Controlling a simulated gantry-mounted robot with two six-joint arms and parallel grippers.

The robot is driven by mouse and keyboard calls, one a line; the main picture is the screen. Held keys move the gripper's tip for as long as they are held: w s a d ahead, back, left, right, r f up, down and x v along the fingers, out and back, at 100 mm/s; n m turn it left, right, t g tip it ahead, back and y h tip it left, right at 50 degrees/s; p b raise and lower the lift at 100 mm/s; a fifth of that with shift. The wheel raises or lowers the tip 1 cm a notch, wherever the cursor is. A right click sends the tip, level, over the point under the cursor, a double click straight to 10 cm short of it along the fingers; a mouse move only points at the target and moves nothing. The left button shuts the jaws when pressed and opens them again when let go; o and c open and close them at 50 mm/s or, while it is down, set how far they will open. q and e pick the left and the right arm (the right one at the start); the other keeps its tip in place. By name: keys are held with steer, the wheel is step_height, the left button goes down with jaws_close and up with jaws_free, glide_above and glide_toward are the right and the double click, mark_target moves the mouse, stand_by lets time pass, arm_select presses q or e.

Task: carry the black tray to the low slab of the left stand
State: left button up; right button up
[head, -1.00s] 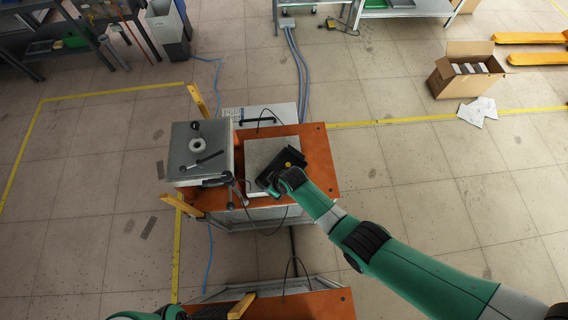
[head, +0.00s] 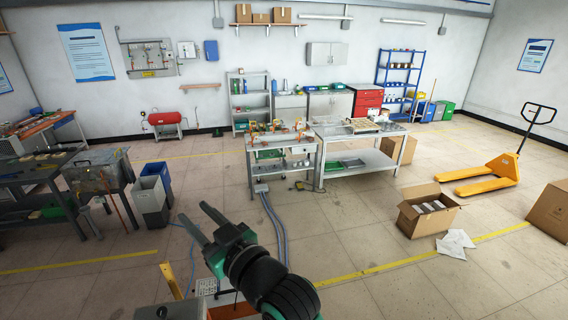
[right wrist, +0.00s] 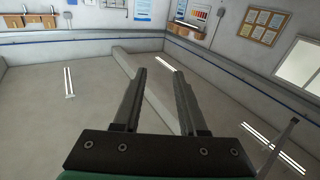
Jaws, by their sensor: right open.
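My right gripper (head: 196,213) is raised in the lower middle of the head view, with its two fingers apart and nothing between them. I cannot make out the black tray in either current view. At the bottom edge of the head view, small parts of an orange top (head: 234,311) and a grey box (head: 170,312) show. I cannot tell the left stand's low slab there. My left gripper is out of view.
A workbench (head: 280,148) and a metal table (head: 352,150) stand farther back. An open carton (head: 425,212) and a yellow pallet truck (head: 485,173) are at the right. Much of the floor between is clear.

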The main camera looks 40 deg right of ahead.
steer(key=s+d+r+t, duration=0.1)
steer(key=s+r+t, duration=0.3)
steer(key=s+r, duration=0.6)
steer(key=s+d+r+m+t, duration=0.1)
steer(key=s+r+t, duration=0.4)
steer(key=s+r, duration=0.5)
step_height(320, 180, up, 5)
steer(key=shift+s+d+f, duration=0.15)
steer(key=shift+s+d, duration=0.1)
steer(key=shift+d, duration=0.25)
